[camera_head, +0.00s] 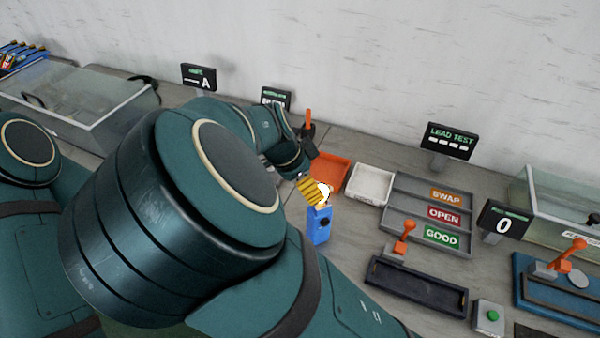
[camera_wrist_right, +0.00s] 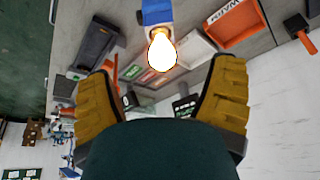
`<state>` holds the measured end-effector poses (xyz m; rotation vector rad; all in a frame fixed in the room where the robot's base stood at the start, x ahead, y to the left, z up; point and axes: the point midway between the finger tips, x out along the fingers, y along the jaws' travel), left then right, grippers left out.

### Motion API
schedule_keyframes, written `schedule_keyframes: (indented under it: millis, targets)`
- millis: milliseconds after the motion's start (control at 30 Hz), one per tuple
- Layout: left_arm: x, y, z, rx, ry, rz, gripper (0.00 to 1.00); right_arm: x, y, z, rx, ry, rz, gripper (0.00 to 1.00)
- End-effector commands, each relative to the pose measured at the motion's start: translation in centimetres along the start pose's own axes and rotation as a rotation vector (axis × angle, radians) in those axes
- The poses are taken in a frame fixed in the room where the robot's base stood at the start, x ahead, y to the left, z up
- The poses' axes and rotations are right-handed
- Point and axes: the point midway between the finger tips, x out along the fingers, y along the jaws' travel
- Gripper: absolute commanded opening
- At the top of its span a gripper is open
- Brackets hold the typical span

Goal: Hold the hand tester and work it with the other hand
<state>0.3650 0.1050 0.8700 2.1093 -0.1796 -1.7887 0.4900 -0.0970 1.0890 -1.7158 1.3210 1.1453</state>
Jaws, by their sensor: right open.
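The hand tester (camera_head: 320,226) is a small blue block with a dark round knob on its face and a glowing bulb (camera_head: 323,194) at its top. It appears upright; I cannot tell what supports it. My right gripper (camera_head: 312,189) shows its ridged yellow fingers right beside the bulb in the head view. In the right wrist view the yellow fingers (camera_wrist_right: 163,98) are wide apart with nothing between them. The lit bulb (camera_wrist_right: 161,50) and the blue tester body (camera_wrist_right: 156,12) are just beyond the fingertips. My left gripper is not in view.
An orange tray (camera_head: 330,170), a white tray (camera_head: 369,184) and a grey sorting rack (camera_head: 406,189) with SWAP, OPEN and GOOD labels stand behind the tester. A dark tray (camera_head: 416,287) lies at right. The LEAD TEST display (camera_head: 450,139) stands behind. My arm hides much of the bench.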

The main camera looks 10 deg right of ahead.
Motion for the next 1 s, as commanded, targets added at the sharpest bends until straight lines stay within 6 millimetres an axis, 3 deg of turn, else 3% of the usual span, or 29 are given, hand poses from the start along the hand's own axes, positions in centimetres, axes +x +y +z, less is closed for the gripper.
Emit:
schedule_keyframes:
  millis: [200,500,700,1000]
  targets:
    - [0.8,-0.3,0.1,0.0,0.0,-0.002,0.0,4.3,0.1,0.0,0.0,0.0,0.004,0.83]
    - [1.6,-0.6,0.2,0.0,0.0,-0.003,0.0,9.1,0.0,0.0,0.0,0.0,0.002,0.83]
    - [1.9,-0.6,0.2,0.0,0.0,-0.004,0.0,10.6,0.0,0.0,-0.001,-0.001,0.001,0.83]
    - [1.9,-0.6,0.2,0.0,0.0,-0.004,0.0,10.9,0.0,0.0,-0.002,-0.001,-0.001,0.83]
